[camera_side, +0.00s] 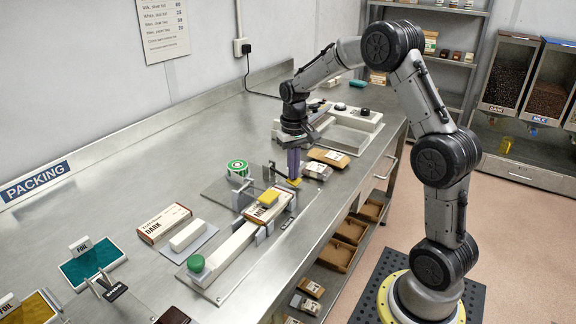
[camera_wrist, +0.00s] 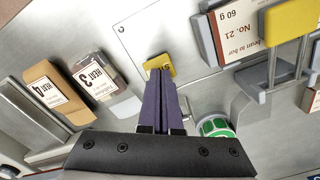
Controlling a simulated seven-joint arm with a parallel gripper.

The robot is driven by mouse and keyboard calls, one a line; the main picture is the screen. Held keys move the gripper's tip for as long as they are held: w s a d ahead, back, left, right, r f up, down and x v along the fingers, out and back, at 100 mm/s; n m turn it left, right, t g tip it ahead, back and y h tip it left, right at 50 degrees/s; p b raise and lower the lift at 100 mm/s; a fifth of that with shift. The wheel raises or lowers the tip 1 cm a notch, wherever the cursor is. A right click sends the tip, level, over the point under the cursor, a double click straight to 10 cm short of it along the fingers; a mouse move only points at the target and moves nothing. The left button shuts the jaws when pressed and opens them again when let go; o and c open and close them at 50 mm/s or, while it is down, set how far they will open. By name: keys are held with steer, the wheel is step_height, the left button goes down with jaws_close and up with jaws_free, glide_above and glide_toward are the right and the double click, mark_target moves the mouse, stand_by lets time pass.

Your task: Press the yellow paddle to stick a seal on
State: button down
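The yellow paddle (camera_side: 268,197) stands over a wrapped dark chocolate bar (camera_side: 259,213) in a metal press; the paddle (camera_wrist: 292,18) is at the upper right of the wrist view. My gripper (camera_side: 293,178) points down, to the right of the paddle and apart from it. In the wrist view its purple fingers (camera_wrist: 159,75) are together. A small yellow square (camera_wrist: 160,66) shows at the fingertips; I cannot tell whether they touch it. A green-and-white roll of seals (camera_side: 238,168) stands behind the press, and the roll (camera_wrist: 216,127) shows right of the fingers.
A white slide with a green knob (camera_side: 195,263) extends front left of the press. A DARK box (camera_side: 165,223) and a white block (camera_side: 187,235) lie to the left. Small boxes (camera_side: 328,157) lie right of my gripper, near the bench edge.

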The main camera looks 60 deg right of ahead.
step_height(320, 180, up, 10)
steer(key=shift+f, duration=0.2)
stand_by(1.3)
steer(key=s+a+r+n+t, duration=0.3)
steer(key=s+a+r, duration=0.6)
steer(key=a+r, duration=0.2)
steer(key=s+a+f+n+t, duration=0.1)
steer(key=s+a+f, duration=0.1)
steer(key=s+f, duration=0.2)
steer(key=s+a+f+n+t, duration=0.1)
steer(key=s+a+f+n, duration=0.1)
steer(key=s, duration=0.8)
step_height(320, 180, down, 2)
steer(key=shift+s+a+t, duration=0.3)
steer(key=shift+s+a, duration=0.1)
steer(key=shift+a, duration=0.35)
